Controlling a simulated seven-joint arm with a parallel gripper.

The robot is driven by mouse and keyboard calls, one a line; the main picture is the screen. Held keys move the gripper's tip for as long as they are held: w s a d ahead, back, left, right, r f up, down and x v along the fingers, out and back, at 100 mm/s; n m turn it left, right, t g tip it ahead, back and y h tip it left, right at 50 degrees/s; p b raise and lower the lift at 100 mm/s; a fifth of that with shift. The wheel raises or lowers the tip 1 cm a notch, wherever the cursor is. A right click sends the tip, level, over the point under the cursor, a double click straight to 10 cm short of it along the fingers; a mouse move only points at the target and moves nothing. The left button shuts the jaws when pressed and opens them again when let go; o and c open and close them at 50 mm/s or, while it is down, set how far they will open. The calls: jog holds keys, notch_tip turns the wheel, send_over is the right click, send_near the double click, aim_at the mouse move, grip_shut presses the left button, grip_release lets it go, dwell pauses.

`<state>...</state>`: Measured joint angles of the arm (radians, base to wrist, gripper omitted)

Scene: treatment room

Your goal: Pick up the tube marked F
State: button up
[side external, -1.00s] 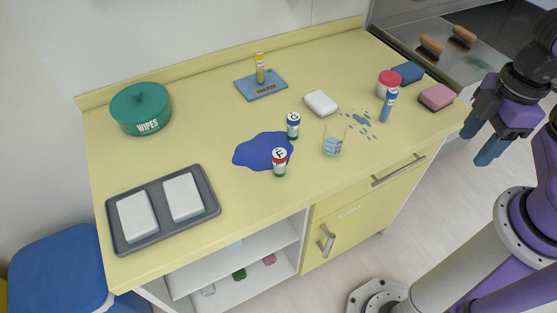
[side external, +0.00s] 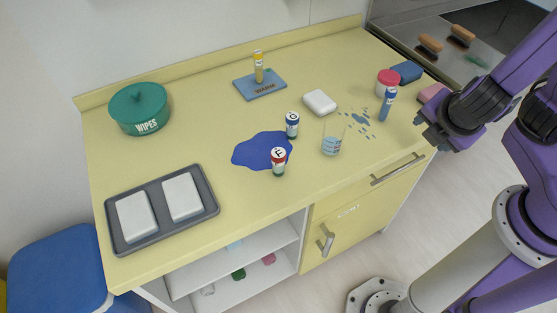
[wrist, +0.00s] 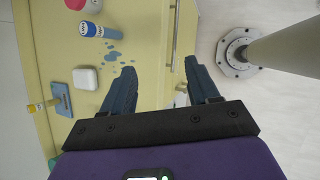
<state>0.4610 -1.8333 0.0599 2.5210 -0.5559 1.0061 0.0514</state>
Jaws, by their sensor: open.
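The tube marked F (side external: 278,162) has a red band near its top and a letter F on its white cap. It stands upright at the front edge of a blue puddle (side external: 258,150) on the yellow counter. A similar tube marked G or a like letter, with a blue band (side external: 292,125), stands just behind it. My gripper (side external: 432,128) is open and empty near the counter's right front edge, well to the right of the F tube. In the wrist view my open fingers (wrist: 157,88) straddle the counter's edge, and the F tube is not visible.
A clear beaker (side external: 332,138) stands right of the tubes. A grey tray (side external: 212,204) is front left, a green wipes tub (side external: 140,108) back left.

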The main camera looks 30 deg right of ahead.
jog(key=w+a+f+n+t, duration=0.1)
jog(key=w+a+n+t, duration=0.2)
jog(key=a+n+t, duration=0.15)
jog(key=n+t+y, duration=0.4)
jog(key=n+y, duration=0.4)
jog(key=n, duration=0.7)
send_near(274, 160)
jog(key=s+d, duration=0.3)
jog(key=s, duration=0.1)
jog(key=shift+m, duration=0.25)
jog(key=x, duration=1)
jog(key=shift+w+a+f, duration=0.1)
jog(key=shift+w+f, duration=0.15)
jog(key=shift+f, duration=0.2)
jog(key=shift+x, duration=3.2)
jog(key=shift+a+r, duration=0.1)
jog(key=shift+a, duration=0.1)
jog(key=c, duration=1)
